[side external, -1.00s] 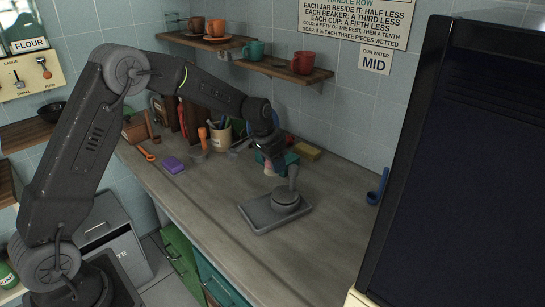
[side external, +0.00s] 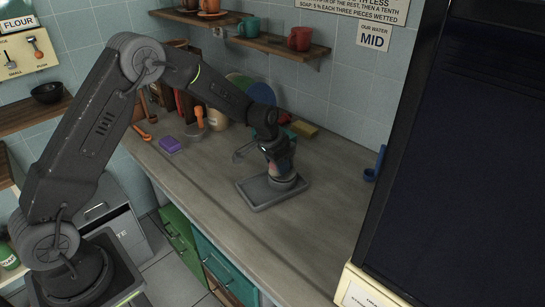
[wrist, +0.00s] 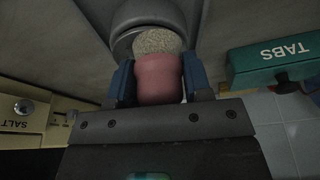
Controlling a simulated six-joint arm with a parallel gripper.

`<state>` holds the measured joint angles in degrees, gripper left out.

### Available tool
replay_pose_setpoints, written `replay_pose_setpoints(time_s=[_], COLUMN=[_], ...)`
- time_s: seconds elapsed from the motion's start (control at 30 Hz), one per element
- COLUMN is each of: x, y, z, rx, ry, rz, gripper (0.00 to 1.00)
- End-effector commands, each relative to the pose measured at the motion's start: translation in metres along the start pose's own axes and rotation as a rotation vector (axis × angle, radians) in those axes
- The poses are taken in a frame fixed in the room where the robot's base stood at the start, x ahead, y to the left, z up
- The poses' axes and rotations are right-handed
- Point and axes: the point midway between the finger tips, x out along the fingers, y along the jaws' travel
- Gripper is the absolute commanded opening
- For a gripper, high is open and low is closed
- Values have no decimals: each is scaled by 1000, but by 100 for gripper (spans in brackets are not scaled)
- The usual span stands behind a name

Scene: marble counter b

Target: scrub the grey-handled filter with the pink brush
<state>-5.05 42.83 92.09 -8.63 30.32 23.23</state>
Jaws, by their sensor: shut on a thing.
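My gripper (side external: 281,160) is shut on the pink brush (wrist: 160,82), with a dark blue finger on each side of it. The brush's pale, rough bristle end (wrist: 157,42) points away from the gripper. The grey filter (side external: 287,184) sits on a shallow grey tray (side external: 254,205) on the counter. In the wrist view the bristle end lies against or just in front of the filter's round grey body (wrist: 125,22); I cannot tell whether they touch. My gripper hides most of the filter's handle in the side view.
A purple block (side external: 169,145) and a yellow one (side external: 304,128) lie on the counter. A blue ladle (side external: 376,165) is at the right. A green TABS box (wrist: 275,58) and a SALT box (wrist: 22,117) show in the wrist view. The counter's front is clear.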

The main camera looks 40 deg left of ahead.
Motion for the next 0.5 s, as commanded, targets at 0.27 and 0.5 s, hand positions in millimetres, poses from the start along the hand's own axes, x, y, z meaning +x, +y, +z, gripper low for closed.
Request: replay_pose_setpoints(time_s=[0.27, 0.5], x=[2, 3], y=[26, 48], z=[-3, -6], rx=[1, 2], ry=[-2, -3], rz=[1, 1], gripper=[23, 23])
